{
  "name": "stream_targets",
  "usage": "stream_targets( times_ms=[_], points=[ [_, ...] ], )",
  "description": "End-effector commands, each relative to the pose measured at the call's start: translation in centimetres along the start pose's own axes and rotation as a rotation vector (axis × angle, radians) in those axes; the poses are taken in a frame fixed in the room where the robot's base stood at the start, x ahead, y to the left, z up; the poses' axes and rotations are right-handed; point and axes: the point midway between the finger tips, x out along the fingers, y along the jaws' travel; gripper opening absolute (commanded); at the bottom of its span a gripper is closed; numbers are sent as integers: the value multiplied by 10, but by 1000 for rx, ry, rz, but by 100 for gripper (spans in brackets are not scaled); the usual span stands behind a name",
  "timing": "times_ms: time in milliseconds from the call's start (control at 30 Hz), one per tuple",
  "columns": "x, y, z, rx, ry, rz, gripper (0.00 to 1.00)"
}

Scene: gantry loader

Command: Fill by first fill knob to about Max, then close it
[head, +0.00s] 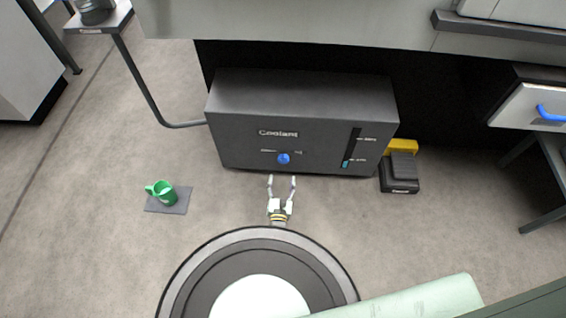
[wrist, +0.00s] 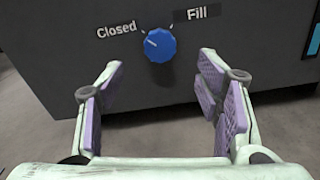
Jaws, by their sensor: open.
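The blue fill knob (head: 283,158) is on the front of the dark grey coolant tank (head: 240,135). In the wrist view the knob (wrist: 160,45) sits between the labels "Closed" and "Fill", and its pale pointer mark is toward "Closed". The level gauge (head: 351,148) is a dark vertical strip at the right of the front, with a short teal column near its lower mark. My gripper (head: 282,180) is open and empty in front of the tank, just short of the knob. In the wrist view its fingers (wrist: 160,90) stand apart below the knob, not touching it.
A green cup (head: 166,195) stands on a grey mat (head: 178,205) on the floor at left. A black pedal (head: 400,175) with a yellow part is right of the tank. A pipe (head: 145,85) runs into the tank's left side. Floor between is clear.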

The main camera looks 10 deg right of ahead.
Motion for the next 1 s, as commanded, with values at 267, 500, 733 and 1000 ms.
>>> stream_targets(
  times_ms=[267,500,733,1000],
  points=[
    [55,-1,-4,1,-3,-1,59],
    [86,0,-2,2,-1,-1,59],
    [92,0,0,3,0,-2,59],
    [92,0,0,3,0,-2,52]
  ],
)
